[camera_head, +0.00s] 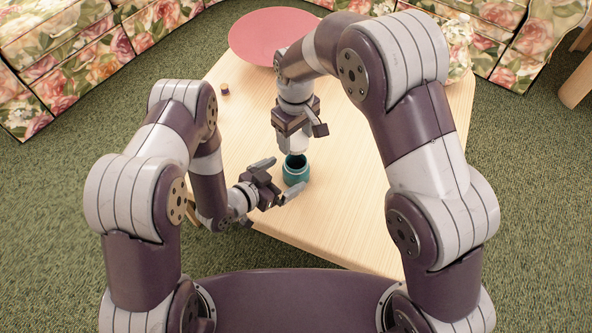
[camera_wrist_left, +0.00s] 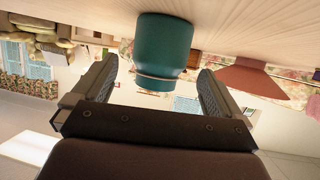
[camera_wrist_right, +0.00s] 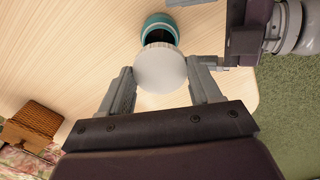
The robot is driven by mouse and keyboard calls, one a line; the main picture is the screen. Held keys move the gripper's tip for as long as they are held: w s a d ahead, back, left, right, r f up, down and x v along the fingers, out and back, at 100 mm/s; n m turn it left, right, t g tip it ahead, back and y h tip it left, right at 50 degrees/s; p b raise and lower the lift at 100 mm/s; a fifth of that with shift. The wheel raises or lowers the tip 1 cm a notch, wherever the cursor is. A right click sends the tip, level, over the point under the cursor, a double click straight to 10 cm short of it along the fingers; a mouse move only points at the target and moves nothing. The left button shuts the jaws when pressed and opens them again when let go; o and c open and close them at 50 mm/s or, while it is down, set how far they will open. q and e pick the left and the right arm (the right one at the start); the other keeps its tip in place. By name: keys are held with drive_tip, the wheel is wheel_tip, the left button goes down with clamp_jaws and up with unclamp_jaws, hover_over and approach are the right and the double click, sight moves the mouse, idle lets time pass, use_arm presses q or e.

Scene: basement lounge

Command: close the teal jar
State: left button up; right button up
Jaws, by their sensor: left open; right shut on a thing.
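The teal jar (camera_head: 296,177) stands upright on the light wooden table, its dark mouth open at the top. My left gripper (camera_head: 281,180) is open, with one finger on either side of the jar or just short of it. In the left wrist view the jar (camera_wrist_left: 163,48) appears inverted, beyond and between the open fingers; I cannot tell whether they touch it. My right gripper (camera_wrist_right: 162,85) is shut on a round white lid (camera_wrist_right: 160,70). The lid (camera_head: 297,147) is above the jar and apart from it. In the right wrist view it partly covers the jar's mouth.
A small brown item (camera_head: 225,89) stands at the table's left side. A wicker piece (camera_wrist_right: 36,122) shows in the right wrist view. Floral sofas border the back.

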sight(287, 173)
use_arm(q)
drive_tip(key=shift+x, duration=1.6)
drive_tip(key=c, duration=1.5)
use_arm(e)
drive_tip(key=shift+f, duration=2.5)
drive_tip(key=shift+f, duration=0.9)
drive_tip(key=shift+f, duration=0.5)
